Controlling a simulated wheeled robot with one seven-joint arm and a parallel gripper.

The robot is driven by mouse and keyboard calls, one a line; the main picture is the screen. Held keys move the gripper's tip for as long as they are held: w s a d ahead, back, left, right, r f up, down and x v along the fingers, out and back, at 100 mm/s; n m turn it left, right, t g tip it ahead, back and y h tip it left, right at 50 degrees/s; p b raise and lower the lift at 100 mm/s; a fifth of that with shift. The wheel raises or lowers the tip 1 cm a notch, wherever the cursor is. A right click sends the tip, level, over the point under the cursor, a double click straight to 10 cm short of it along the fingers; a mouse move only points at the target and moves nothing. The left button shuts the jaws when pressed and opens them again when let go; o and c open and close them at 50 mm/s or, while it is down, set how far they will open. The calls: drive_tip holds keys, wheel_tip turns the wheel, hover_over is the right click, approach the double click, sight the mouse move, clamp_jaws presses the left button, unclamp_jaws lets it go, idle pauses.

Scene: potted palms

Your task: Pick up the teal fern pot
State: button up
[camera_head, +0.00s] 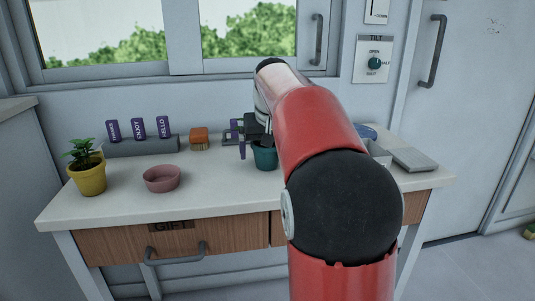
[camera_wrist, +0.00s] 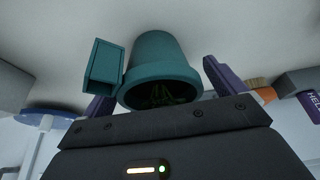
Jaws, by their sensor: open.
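The teal fern pot (camera_head: 265,157) stands on the counter, partly hidden behind my arm in the head view. In the wrist view the pot (camera_wrist: 160,62) appears inverted, with dark green fern leaves (camera_wrist: 160,95) inside its mouth. A teal box-like piece (camera_wrist: 104,66) shows at its left side; I cannot tell whether it is joined to the pot. My gripper (camera_head: 243,138) has purple fingers and is at the pot. In the wrist view its open fingers stand on either side of the pot, with a visible gap on the right. Contact on the left is hidden.
A yellow potted plant (camera_head: 88,178) and a pink bowl (camera_head: 162,179) stand left on the counter (camera_head: 215,195). A brush (camera_head: 199,138) and a grey holder with purple tags (camera_head: 140,146) are along the back. A grey slab (camera_head: 414,159) lies at right. The front middle is clear.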

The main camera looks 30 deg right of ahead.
drive_tip(key=c, duration=1.1)
drive_tip(key=shift+r, duration=0.1)
